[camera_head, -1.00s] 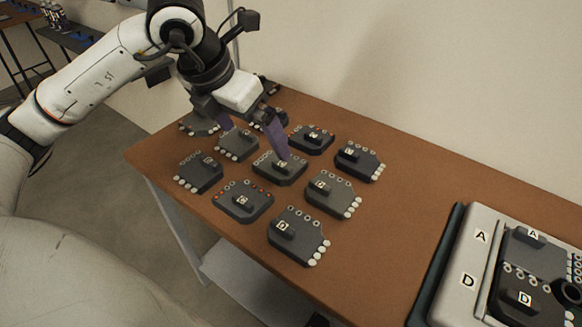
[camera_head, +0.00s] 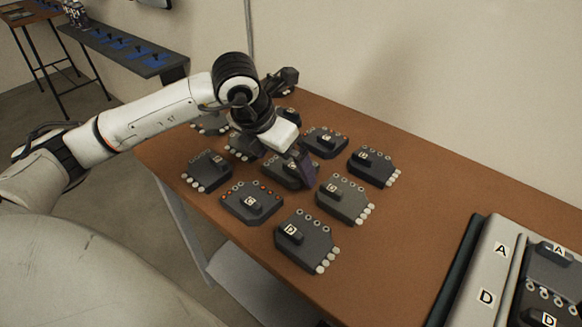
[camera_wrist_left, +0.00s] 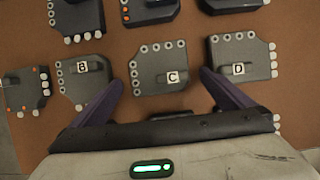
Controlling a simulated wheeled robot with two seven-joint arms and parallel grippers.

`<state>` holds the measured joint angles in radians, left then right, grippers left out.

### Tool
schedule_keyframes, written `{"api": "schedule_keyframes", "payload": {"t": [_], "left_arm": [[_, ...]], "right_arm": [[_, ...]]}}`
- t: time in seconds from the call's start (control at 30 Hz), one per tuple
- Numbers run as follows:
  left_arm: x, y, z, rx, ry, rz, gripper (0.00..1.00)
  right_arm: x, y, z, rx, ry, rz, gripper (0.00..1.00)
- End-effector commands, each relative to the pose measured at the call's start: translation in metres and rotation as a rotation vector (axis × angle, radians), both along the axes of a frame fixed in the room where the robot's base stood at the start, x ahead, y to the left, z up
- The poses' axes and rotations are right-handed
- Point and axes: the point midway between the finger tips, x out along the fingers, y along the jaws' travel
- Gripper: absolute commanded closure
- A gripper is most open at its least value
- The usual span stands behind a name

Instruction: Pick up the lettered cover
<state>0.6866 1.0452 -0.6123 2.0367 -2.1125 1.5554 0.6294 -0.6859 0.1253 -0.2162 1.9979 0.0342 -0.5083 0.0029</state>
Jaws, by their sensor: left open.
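Dark grey lettered covers with knobs and round studs lie in rows on the brown table. My left gripper (camera_head: 299,170) is open, low over the middle cover (camera_head: 280,176), which it partly hides. In the left wrist view, the open fingers (camera_wrist_left: 162,80) point toward a cover marked C (camera_wrist_left: 160,82), with one finger at each side of its near part. A cover marked D (camera_wrist_left: 243,57) is to its right and one that seems marked B (camera_wrist_left: 84,82) to its left. I cannot tell whether the fingers touch any cover. My right gripper is not in view.
More covers surround the gripper closely, among them a D cover (camera_head: 302,243) at the front and another (camera_head: 373,167) at the right. A light case (camera_head: 487,268) with lettered slots stands at the right. Bare table (camera_head: 420,215) separates it from the covers.

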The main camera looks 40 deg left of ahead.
Motion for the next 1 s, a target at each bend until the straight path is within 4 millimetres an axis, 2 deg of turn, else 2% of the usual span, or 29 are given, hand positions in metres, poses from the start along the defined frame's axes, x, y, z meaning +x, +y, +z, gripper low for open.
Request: {"api": "schedule_keyframes", "payload": {"t": [0.23,0.27,0.53,0.8,0.87,1.0], "left_arm": [[0.001,0.0,-0.002,0.0,-0.001,0.0,0.0],[0.001,0.0,-0.002,0.0,-0.001,0.0,0.03],[0.001,0.0,-0.002,0.0,-0.001,0.0,0.49],[0.002,0.0,0.002,0.0,-0.004,0.0,0.49],[0.002,0.0,0.008,-0.001,-0.007,0.0,0.49],[0.003,0.0,0.034,-0.001,-0.009,0.001,0.49]], "right_arm": [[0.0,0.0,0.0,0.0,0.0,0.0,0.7],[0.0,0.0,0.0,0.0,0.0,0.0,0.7],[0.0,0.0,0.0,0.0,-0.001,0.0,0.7],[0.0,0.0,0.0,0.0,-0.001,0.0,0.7],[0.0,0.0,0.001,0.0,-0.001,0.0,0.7],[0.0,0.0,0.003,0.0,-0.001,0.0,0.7]]}}
